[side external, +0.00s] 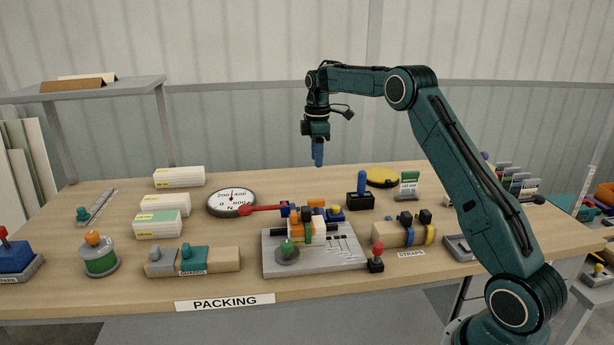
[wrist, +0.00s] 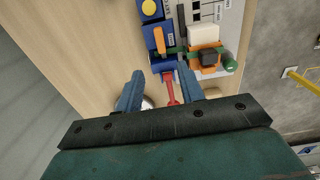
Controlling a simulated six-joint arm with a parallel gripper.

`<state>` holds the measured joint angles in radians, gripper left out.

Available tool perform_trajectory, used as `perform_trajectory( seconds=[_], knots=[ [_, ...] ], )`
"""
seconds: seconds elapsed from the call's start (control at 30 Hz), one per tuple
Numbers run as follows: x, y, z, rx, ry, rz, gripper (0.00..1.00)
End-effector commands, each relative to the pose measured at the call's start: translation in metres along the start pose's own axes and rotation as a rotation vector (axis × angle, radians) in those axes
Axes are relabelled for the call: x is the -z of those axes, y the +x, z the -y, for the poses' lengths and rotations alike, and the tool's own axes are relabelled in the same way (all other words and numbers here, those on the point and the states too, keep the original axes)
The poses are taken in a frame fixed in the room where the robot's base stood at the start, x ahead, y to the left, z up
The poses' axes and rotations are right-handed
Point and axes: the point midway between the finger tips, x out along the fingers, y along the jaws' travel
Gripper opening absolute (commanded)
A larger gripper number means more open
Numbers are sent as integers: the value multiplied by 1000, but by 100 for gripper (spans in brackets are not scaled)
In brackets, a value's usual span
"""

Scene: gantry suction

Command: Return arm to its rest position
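My gripper (side external: 318,156) hangs in the air above the back middle of the packing table (side external: 130,275), pointing down. In the wrist view my gripper (wrist: 160,72) has its two blue fingers spread apart, with nothing held between them. The red handle of the dial gauge shows beyond the gap, lower down. My arm is raised and bent, reaching left from its base at the right. The fingers touch nothing on the table.
Below lie a round dial gauge (side external: 231,203) with a red handle (side external: 265,209), and a grey fixture plate (side external: 335,262) with coloured blocks. A black block with a blue handle (side external: 361,184) and a yellow disc (side external: 382,177) stand right. White boxes (side external: 165,205) stand left. The air around my gripper is clear.

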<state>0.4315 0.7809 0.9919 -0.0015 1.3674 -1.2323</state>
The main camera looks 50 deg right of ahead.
Motion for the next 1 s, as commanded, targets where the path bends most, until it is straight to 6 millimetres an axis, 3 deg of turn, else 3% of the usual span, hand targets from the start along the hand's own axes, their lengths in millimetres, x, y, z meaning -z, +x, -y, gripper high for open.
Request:
perform_trajectory(
  seconds=[0.17,0.37,0.7,1.0],
  knots=[
    [2,-6,4,-7,9,-3,38],
    [9,-29,24,-32,48,-13,38],
    [22,-84,90,-96,174,-56,38],
    [22,-120,159,-147,290,-111,38]
  ],
)
